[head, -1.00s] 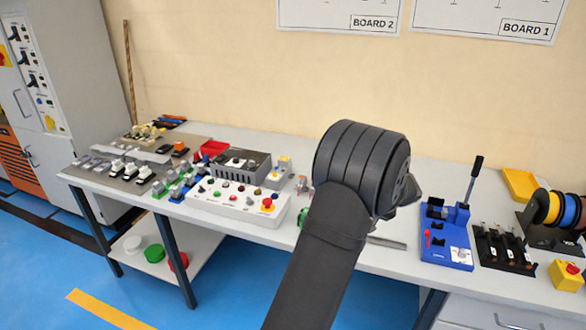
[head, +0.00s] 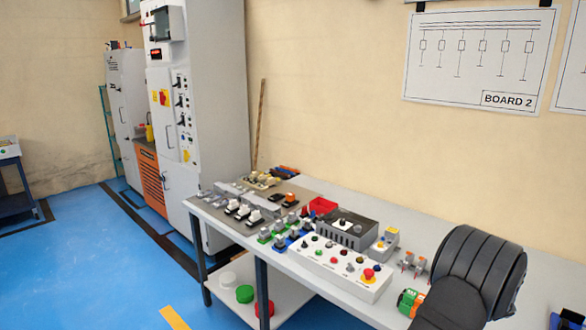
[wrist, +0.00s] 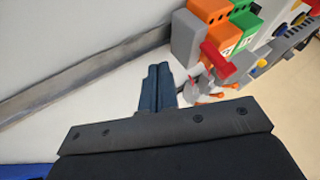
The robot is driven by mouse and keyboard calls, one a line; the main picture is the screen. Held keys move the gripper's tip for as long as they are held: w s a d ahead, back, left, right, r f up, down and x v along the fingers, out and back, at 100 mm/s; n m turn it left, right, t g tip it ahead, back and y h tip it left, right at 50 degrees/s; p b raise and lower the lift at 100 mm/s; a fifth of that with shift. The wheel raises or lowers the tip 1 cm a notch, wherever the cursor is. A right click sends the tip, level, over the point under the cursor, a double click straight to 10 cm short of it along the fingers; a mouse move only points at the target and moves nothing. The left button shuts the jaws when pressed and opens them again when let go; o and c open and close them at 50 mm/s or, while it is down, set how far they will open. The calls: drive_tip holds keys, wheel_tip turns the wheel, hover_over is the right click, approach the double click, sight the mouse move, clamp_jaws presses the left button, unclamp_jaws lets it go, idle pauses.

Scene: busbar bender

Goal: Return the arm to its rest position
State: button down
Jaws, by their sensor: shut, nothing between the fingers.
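My gripper (wrist: 158,88) shows in the wrist view with its two dark fingers together and nothing between them. It is above the light table top (wrist: 95,105), left of several orange, green and grey terminal-like blocks (wrist: 215,40). I cannot tell whether it touches anything. In the head view my dark arm is folded at the lower right, over the right part of the workbench (head: 345,300); the gripper itself is hidden there.
A white control box (head: 330,268) with coloured buttons stands left of my arm. A green and orange block (head: 410,300) is close beside the arm. Switches and a red bin (head: 322,206) fill the bench's left part. A tall grey cabinet (head: 215,100) stands beyond it.

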drive_tip(key=shift+w+a, duration=0.75)
drive_tip(key=shift+a, duration=0.05)
drive_tip(key=c, duration=1.1)
unclamp_jaws()
drive_tip(key=shift+w+r, duration=0.1)
drive_tip(key=shift+r, duration=0.05)
drive_tip(key=shift+w+a+r, duration=0.1)
drive_tip(key=shift+r, duration=0.3)
drive_tip(key=shift+c, duration=0.5)
drive_tip(key=shift+o, duration=0.5)
drive_tip(key=r, duration=0.4)
drive_tip(key=shift+a+r, duration=0.35)
drive_tip(key=shift+a, duration=0.05)
drive_tip(key=o, duration=1.1)
drive_tip(key=shift+g, duration=0.4)
drive_tip(key=r, duration=0.2)
drive_tip(key=s+a+r, duration=0.1)
drive_tip(key=r, duration=0.1)
drive_tip(key=s+a+r+g+h, duration=0.1)
drive_tip(key=s+r, duration=0.2)
drive_tip(key=r, duration=0.4)
drive_tip(key=s+a+r+g+h, duration=0.1)
drive_tip(key=s+a+r, duration=0.15)
drive_tip(key=r, duration=0.45)
drive_tip(key=s+x, duration=0.1)
drive_tip(key=x, duration=0.8)
drive_tip(key=shift+d+f+m, duration=0.35)
drive_tip(key=shift+f+m, duration=0.05)
drive_tip(key=shift+f, duration=0.2)
